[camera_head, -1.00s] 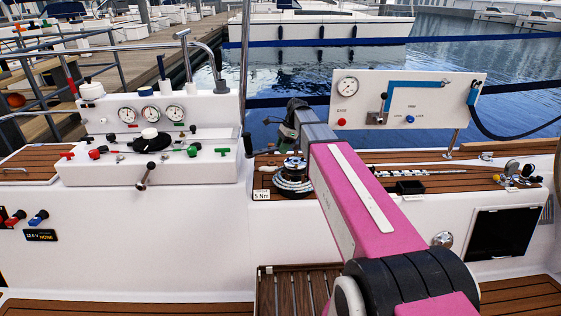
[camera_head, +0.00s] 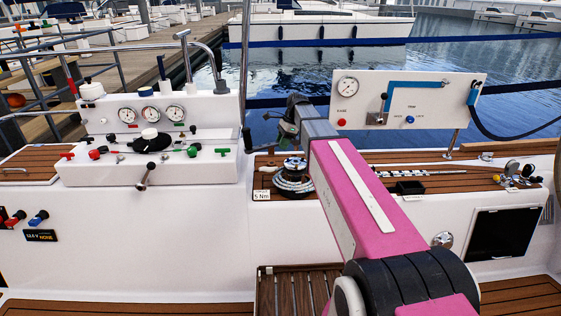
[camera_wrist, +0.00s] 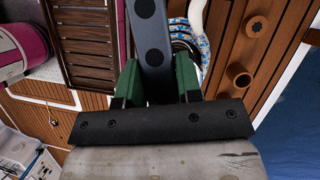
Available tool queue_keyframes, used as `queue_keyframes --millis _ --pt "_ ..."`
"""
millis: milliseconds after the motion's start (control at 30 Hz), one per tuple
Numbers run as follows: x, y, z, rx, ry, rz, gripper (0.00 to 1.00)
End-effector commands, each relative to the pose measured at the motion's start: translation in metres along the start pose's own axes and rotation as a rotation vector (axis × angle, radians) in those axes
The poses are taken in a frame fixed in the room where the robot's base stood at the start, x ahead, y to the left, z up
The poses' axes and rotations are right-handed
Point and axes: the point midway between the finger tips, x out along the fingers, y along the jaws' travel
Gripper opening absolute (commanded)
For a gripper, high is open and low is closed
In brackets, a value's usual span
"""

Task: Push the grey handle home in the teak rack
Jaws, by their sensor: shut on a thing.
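My gripper (camera_wrist: 158,85) has green fingers, shut on a grey bar with dark round spots, which I take to be the grey handle (camera_wrist: 150,35). The bar runs up out of the wrist view, so its far end is hidden. In the head view my gripper (camera_head: 287,131) is small and dark, above the winch (camera_head: 293,178) with its wound rope. In the wrist view two round wooden sockets, one star-holed (camera_wrist: 257,27) and one plain (camera_wrist: 238,76), stand on the teak right of the handle. I cannot tell whether they form the rack.
A slatted wooden grating (camera_wrist: 88,45) lies left of the handle in the wrist view. A white console (camera_head: 150,165) with gauges and levers stands left in the head view. A white panel (camera_head: 440,90) with a blue pipe stands right. A small black box (camera_head: 410,187) sits on deck.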

Motion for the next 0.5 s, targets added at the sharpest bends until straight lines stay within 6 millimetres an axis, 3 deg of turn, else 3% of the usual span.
queue_keyframes --millis 133,233,500 --pt "0.001 0.007 -0.004 -0.032 0.002 0.015 0.00" --pt "0.004 0.023 -0.012 -0.112 0.007 0.048 0.00" --pt "0.014 0.098 -0.047 -0.513 0.038 0.217 0.00"
